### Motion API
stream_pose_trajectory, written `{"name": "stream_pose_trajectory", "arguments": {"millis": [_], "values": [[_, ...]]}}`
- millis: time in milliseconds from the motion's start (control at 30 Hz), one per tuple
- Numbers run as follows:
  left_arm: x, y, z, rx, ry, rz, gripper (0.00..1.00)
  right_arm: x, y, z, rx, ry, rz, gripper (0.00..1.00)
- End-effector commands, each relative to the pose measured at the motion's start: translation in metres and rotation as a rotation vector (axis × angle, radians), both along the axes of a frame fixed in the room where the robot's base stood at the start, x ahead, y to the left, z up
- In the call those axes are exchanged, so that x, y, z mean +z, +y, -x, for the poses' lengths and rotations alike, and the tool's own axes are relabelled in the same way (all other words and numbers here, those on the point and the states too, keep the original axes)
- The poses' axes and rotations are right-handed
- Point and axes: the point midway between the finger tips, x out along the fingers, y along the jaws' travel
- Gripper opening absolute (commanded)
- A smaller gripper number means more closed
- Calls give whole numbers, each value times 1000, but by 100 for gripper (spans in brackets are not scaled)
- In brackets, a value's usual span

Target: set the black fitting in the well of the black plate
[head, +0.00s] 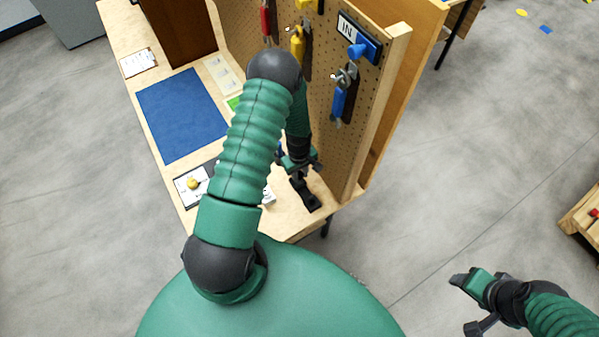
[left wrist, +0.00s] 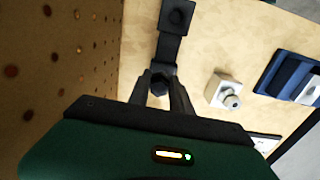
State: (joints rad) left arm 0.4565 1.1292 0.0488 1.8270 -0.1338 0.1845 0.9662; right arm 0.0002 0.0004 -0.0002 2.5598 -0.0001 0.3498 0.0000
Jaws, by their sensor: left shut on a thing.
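My left gripper (head: 299,163) is low over the table's near right corner, by the pegboard. In the left wrist view its fingers (left wrist: 160,98) are shut on a small dark piece, which appears to be the black fitting (left wrist: 160,85). The black plate (head: 306,196) lies on the table just below the gripper. In the left wrist view the plate (left wrist: 172,48) runs away from the fingertips, with a round mark in its far end. The fitting overlaps the plate's near end; I cannot tell whether they touch. My right gripper (head: 466,304) is open and empty over the floor.
The pegboard (head: 352,150) with hanging tools rises close beside the left gripper. A pale block with a knob (left wrist: 226,92) and a blue block (left wrist: 278,60) are to the right in the wrist view. A blue mat (head: 183,115) lies farther back.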

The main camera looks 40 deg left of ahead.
Motion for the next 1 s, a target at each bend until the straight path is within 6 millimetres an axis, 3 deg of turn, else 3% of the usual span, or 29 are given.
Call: {"name": "stream_pose_trajectory", "arguments": {"millis": [1000], "values": [[-7, 3, -2, 1, 1, 1, 0, -7, 0, 0, 0, 0, 0, 59]]}}
